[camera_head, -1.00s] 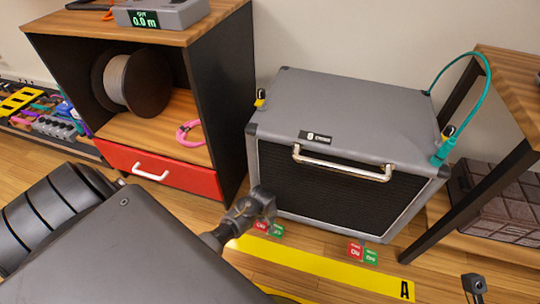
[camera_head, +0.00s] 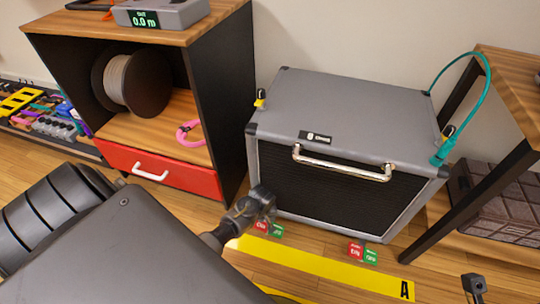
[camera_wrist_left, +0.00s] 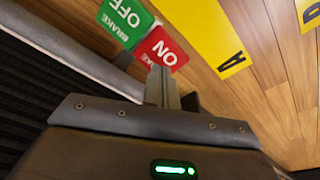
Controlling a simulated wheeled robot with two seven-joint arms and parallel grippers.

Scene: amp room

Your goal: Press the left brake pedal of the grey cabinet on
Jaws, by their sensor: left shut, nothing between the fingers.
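The grey cabinet (camera_head: 355,103) stands on the floor, right of centre in the head view, with a black mesh front and a metal handle. Its left brake pedal (camera_head: 276,231) is at the foot of the front, with red and green faces. In the left wrist view its green OFF face (camera_wrist_left: 124,20) and red ON face (camera_wrist_left: 160,50) show. My left gripper (camera_head: 268,207) is shut and empty, just above this pedal. In the left wrist view its fingertips (camera_wrist_left: 158,75) overlap the lower edge of the red face; I cannot tell whether they touch.
A second red and green pedal (camera_head: 363,252) sits further right along the cabinet's foot. A yellow floor strip (camera_head: 330,272) marked A runs in front. A wooden shelf with a red drawer (camera_head: 160,172) stands left. A table leg (camera_head: 468,200) stands right. A small dark part (camera_head: 474,287) shows bottom right.

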